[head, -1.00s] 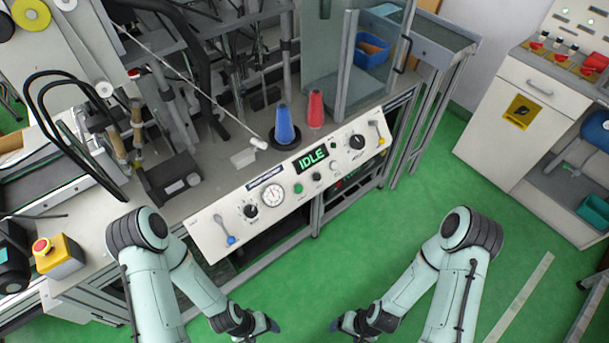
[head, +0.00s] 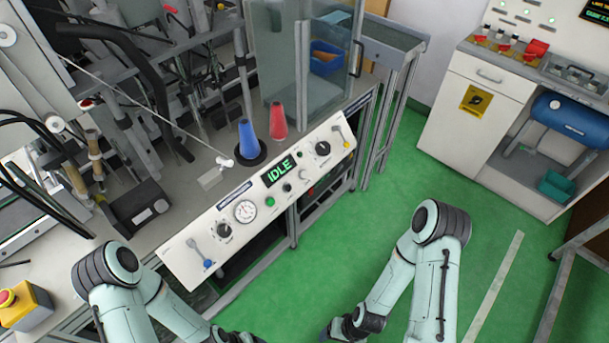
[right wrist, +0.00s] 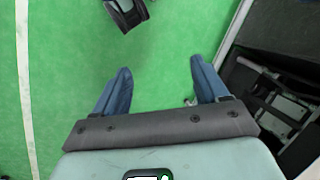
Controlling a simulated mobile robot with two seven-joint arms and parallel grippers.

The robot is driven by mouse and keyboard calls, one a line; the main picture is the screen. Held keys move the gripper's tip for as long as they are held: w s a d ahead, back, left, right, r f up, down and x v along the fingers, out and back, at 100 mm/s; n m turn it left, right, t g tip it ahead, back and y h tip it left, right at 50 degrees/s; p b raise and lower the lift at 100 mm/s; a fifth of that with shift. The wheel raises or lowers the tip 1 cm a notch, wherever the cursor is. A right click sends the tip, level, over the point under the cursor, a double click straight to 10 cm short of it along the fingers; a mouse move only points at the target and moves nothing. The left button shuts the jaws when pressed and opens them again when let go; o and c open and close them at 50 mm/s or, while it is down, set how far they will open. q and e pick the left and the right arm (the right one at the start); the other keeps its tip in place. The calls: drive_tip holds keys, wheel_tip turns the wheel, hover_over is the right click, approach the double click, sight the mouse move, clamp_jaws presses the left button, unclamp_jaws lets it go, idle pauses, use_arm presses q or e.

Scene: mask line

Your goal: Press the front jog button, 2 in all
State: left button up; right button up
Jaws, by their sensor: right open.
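The machine's sloped white control panel (head: 185,262) carries a green display (head: 280,173) reading IDLE, a round gauge (head: 245,211), a green button (head: 270,201), a black control (head: 287,188), black knobs and two small levers. Labels are too small to read, so I cannot tell which control is the front jog button. My left gripper (head: 243,338) is at the bottom edge, mostly cut off, below the panel. My right gripper (head: 326,333) is low, right of it, apart from the panel. In the right wrist view, its blue fingers (right wrist: 160,80) are spread and empty over green floor.
A blue cone (head: 248,138) and a red cone (head: 278,121) stand behind the panel. A yellow box with a red button (head: 25,310) is at lower left. A white cabinet (head: 440,125) stands at right. Open green floor (head: 390,200) lies between.

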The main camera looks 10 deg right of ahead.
clamp_jaws()
idle(1.5)
